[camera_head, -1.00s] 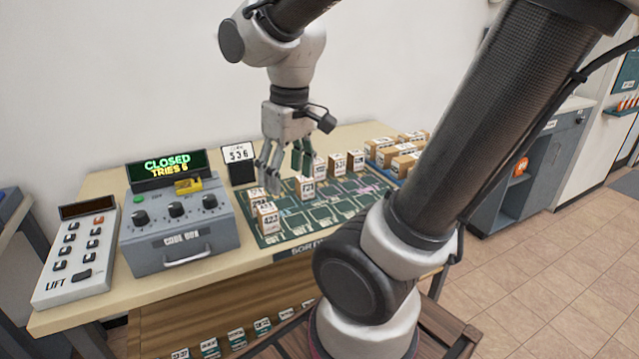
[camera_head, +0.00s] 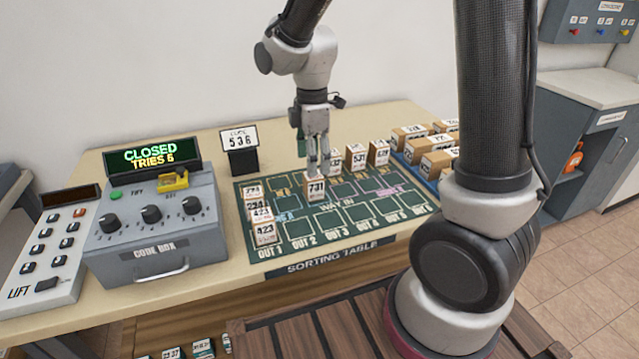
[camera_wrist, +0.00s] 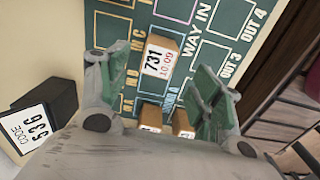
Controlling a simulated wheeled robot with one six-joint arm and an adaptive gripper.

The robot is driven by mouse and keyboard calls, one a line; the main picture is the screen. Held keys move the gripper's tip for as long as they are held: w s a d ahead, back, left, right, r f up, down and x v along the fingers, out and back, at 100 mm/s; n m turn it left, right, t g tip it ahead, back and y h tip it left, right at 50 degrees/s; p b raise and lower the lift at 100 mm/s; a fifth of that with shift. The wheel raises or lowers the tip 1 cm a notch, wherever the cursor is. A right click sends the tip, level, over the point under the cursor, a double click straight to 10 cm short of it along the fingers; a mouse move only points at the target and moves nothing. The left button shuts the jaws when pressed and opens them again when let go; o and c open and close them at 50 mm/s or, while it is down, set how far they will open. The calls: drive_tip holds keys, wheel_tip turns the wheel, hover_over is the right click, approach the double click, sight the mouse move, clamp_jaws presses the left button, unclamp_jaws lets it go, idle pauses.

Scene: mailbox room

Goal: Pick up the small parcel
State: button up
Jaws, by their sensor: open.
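Several small brown parcels with white number labels stand on the green sorting mat (camera_head: 345,235). The parcel marked 731 (camera_head: 316,188) is near the middle of the mat. My gripper (camera_head: 317,163) points down just above and behind it, fingers apart and empty. In the wrist view the 731 parcel (camera_wrist: 160,57) lies ahead of the open fingers, between their lines. Whether the fingers touch it cannot be told. A column of parcels (camera_head: 263,228) stands at the mat's left side. Two more parcels, one marked 531 (camera_head: 356,157), stand behind and right of my gripper.
A 536 code sign (camera_head: 239,145) is behind the mat. A blue tray of parcels (camera_head: 398,158) is at right.

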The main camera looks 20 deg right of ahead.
sight(313, 180)
wheel_tip(313, 180, down, 7)
drive_tip(key=shift+w, duration=0.1)
idle(0.3)
drive_tip(key=c, duration=1.1)
